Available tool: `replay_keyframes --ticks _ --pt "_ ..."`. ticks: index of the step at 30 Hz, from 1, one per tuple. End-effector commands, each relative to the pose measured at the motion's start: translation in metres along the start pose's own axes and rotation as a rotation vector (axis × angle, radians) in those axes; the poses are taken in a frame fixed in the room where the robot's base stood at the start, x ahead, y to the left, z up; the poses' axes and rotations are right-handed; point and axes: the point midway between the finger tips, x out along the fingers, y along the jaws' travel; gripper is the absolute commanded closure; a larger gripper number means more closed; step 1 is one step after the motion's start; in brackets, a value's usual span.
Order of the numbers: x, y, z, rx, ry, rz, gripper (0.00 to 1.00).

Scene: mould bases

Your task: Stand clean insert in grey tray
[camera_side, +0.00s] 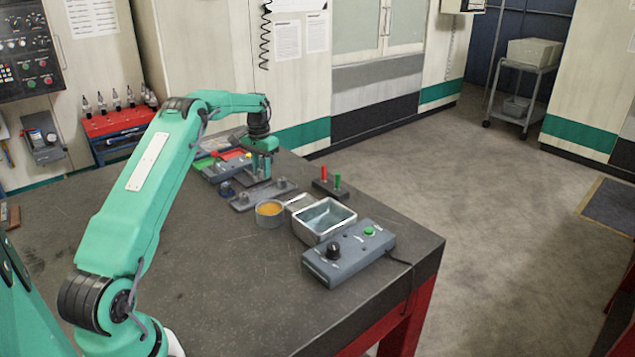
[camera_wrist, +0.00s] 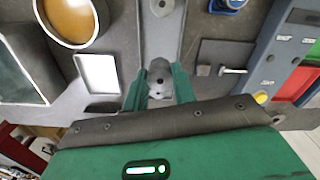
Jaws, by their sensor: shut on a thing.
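My gripper (camera_side: 261,170) is over a flat grey mould base (camera_side: 260,196) with upright metal posts. In the wrist view, my green fingers (camera_wrist: 159,88) are closed on a grey metal insert (camera_wrist: 159,71) with a dark hole. I cannot tell whether the insert touches the base; its lower part is hidden. A small shallow pale-grey tray (camera_side: 299,203) lies to the right of the base; it also shows in the wrist view (camera_wrist: 98,74). Next to it is a deeper grey metal-walled tray (camera_side: 325,220) with a bluish interior. I cannot tell which of the two the task names.
A round bowl of orange liquid (camera_side: 270,208) stands between the base and the deeper tray. A grey control box (camera_side: 348,252) with a knob and green button is at the front right. A small block with red and green pegs (camera_side: 331,185) stands behind. The table's left foreground is clear.

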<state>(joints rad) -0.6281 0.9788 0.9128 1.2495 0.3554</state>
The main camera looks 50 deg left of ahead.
Motion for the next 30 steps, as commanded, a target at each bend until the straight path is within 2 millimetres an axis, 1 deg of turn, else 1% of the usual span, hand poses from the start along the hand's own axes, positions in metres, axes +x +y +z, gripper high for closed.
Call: replay_keyframes --ticks 5,24,30 --pt "0.006 0.0 0.0 0.0 -0.001 0.0 1.0" --pt "0.046 0.0 0.0 0.0 0.0 0.0 1.0" --pt "0.054 0.0 0.0 0.0 0.0 0.0 1.0"
